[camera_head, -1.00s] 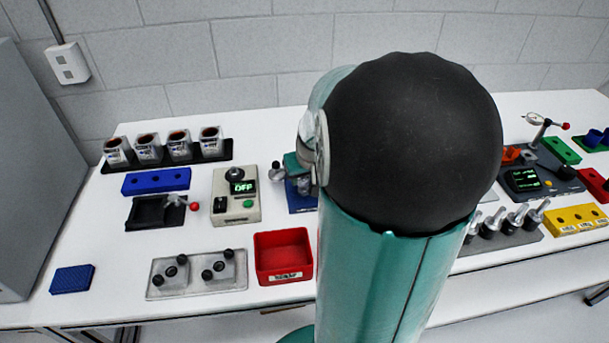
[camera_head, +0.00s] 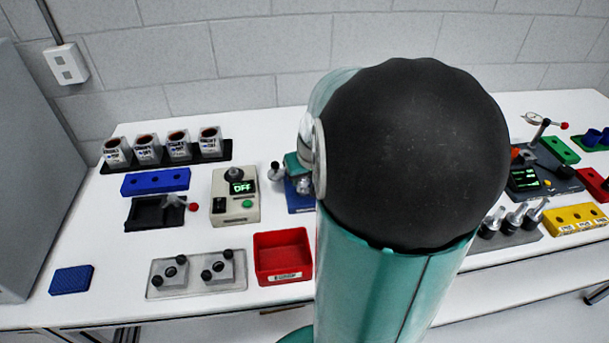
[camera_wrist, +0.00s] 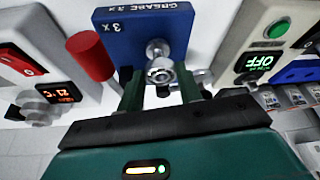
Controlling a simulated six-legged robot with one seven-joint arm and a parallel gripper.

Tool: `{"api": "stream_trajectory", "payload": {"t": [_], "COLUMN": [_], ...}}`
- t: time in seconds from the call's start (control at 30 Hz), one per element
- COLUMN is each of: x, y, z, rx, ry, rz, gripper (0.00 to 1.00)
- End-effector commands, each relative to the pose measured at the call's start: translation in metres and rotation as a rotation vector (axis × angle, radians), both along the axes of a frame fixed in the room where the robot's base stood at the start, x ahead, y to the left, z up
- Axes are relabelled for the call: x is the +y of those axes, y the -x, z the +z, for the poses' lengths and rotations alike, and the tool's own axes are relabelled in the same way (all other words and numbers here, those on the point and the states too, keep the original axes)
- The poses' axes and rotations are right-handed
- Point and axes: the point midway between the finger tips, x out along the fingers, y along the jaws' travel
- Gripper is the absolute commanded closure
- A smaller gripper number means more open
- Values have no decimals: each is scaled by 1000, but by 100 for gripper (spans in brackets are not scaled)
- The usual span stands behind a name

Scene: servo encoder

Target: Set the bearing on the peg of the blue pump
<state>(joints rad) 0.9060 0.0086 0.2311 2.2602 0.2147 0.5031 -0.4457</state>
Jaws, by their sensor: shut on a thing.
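In the wrist view, my gripper (camera_wrist: 160,82) has its two dark green fingers closed on a small silver ring, the bearing (camera_wrist: 161,71). The bearing is in front of the blue pump (camera_wrist: 172,27), whose blue base is marked "GREASE 3x". A silver rounded post (camera_wrist: 157,47) on the blue base shows just beyond the bearing. I cannot tell whether the bearing touches it or is around it. In the head view the blue pump (camera_head: 300,205) is partly hidden behind my arm, and the bearing cannot be made out.
A beige box reading "OFF" (camera_head: 236,196) stands left of the pump, and a red bin (camera_head: 283,258) stands in front. In the wrist view, a red cylinder (camera_wrist: 90,55) is close to the left finger. A dark device (camera_head: 540,180) and a yellow block (camera_head: 576,219) stand right.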

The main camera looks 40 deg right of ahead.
Motion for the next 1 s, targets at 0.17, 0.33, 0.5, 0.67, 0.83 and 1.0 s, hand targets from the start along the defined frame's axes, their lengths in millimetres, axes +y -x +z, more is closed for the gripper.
{"api": "stream_trajectory", "payload": {"t": [0.17, 0.33, 0.5, 0.67, 0.83, 1.0], "x": [0, 0, 0, 0, 0, 0], "y": [0, 0, 0, 0, 0, 0], "z": [0, -4, -10, -13, -13, -14], "rx": [0, 0, 1, 0, 0, 0], "ry": [0, -1, -1, 0, 0, 0], "rz": [0, 0, 0, 0, -1, 0], "gripper": [88, 88, 88, 88, 88, 88]}}
